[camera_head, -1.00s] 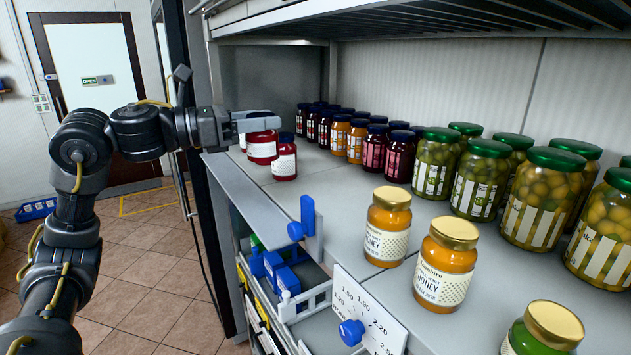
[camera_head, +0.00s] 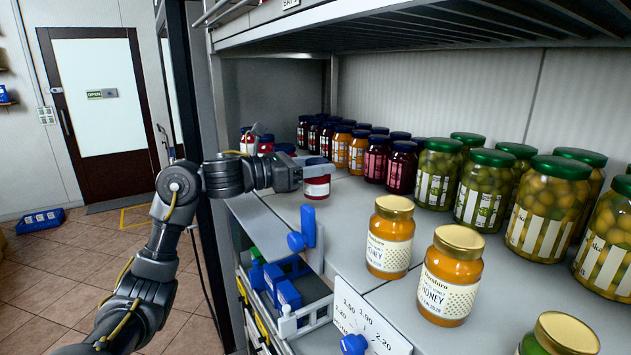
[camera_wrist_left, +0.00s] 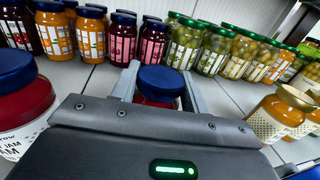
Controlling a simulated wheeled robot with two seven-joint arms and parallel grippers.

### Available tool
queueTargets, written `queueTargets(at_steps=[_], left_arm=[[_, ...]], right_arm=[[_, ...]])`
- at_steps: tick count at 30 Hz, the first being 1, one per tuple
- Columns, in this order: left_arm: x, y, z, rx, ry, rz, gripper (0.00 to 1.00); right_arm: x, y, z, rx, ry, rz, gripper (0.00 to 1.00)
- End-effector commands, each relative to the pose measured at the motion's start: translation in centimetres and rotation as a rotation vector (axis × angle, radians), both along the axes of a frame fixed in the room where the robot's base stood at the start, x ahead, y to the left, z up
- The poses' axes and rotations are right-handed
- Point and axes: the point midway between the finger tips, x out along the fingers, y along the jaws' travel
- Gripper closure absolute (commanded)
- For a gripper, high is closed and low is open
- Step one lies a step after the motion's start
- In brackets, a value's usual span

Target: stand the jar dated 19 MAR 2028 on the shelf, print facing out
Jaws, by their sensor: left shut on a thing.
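My left gripper (camera_head: 304,170) is shut on a red jam jar (camera_head: 317,187) with a dark blue lid and a white label. The jar is upright at the left part of the shelf (camera_head: 345,215); I cannot tell if its base touches. Part of its white label shows toward the head camera, but no date can be read. In the left wrist view the blue lid of the held jar (camera_wrist_left: 161,82) sits between the two fingers (camera_wrist_left: 160,90). The wrist body hides its lower part. My right gripper is not in view.
Other red jars (camera_head: 265,146) stand behind my left gripper; one (camera_wrist_left: 22,95) is close at left in the wrist view. Rows of dark, orange and pink-labelled jars and green-lidded jars (camera_head: 484,190) stand behind. Blue clips (camera_head: 308,228) line the edge.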

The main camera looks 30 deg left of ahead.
Motion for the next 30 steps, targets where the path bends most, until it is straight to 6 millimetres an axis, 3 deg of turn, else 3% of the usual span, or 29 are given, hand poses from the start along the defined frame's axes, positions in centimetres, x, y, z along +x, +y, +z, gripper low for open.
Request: queueTargets(at_steps=[3,5,17,18,23,30], left_arm=[[-0.1,0.0,-2.3,-0.004,0.001,-0.001,0.93],[-0.1,0.0,-2.8,-0.003,-0.001,-0.001,0.93],[-0.1,0.1,-3.3,-0.001,-0.002,0.001,0.93],[-0.1,0.1,-3.3,0.001,0.001,0.000,0.52],[-0.1,0.0,-3.2,0.000,0.000,0.000,0.33],[-0.1,0.0,-3.2,0.000,0.000,0.000,0.33]], right_arm=[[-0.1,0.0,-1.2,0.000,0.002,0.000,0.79],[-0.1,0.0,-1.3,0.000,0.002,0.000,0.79],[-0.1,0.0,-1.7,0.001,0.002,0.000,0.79],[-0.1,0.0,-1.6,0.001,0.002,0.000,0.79],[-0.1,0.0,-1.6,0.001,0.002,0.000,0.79],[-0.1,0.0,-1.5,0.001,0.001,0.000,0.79]])
